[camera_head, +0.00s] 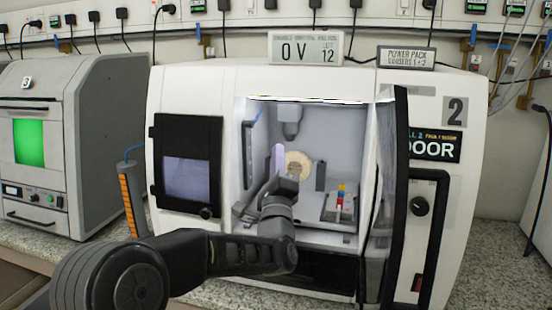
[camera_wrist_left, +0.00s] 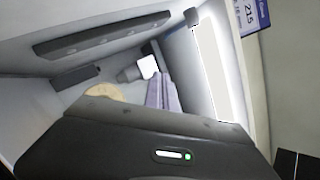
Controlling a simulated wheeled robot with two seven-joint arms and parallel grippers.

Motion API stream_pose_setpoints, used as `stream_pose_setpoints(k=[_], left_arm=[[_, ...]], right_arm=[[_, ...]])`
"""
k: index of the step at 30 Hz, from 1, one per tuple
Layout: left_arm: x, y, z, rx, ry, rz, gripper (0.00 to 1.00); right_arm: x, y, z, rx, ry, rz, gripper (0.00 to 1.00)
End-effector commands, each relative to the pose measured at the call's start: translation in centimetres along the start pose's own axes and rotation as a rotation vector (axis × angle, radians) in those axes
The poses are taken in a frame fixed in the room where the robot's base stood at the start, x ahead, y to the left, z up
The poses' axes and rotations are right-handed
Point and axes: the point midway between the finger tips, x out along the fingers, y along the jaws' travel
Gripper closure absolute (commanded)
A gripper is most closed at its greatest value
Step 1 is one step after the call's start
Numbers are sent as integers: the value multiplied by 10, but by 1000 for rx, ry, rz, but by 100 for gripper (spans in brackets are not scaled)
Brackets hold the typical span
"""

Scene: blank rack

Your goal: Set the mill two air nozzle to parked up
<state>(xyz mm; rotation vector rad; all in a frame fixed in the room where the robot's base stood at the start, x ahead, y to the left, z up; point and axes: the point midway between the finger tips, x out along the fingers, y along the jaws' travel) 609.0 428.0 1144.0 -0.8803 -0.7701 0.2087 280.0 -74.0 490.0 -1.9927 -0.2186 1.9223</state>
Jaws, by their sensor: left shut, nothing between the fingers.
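Mill two (camera_head: 226,82) is the white machine marked 2, with its door (camera_head: 388,200) open to the right. My left gripper (camera_head: 279,158) reaches inside the lit chamber, its pale lavender fingers pointing up, shut and empty. The fingers also show in the wrist view (camera_wrist_left: 163,92). In the head view they overlap the left of a round beige disc (camera_head: 299,166); contact cannot be told. A grey spindle-like part (camera_head: 290,122) hangs above them. A dark upright part with a blue line (camera_head: 248,145) is on the chamber's left wall. I cannot clearly identify the air nozzle. My right gripper is not in view.
A small vise-like fixture with coloured blocks (camera_head: 341,203) stands at the chamber's right. An orange segmented piece with a blue hose (camera_head: 131,200) stands outside, left of the machine. A grey machine with a green screen (camera_head: 75,140) is farther left. The chamber's lower opening is partly blocked by my arm.

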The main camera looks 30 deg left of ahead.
Motion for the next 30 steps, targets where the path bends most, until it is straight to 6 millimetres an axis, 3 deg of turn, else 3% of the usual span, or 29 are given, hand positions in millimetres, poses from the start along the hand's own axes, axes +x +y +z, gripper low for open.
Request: stream_pose_setpoints(k=[10, 18, 30], left_arm=[[71, -1, 1, 2, -2, 0, 100], [77, -1, 35, 0, 0, 0, 100], [78, 0, 39, 0, 0, 0, 100]], right_arm=[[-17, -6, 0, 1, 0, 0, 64], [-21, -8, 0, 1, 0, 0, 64], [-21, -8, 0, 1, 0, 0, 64]])
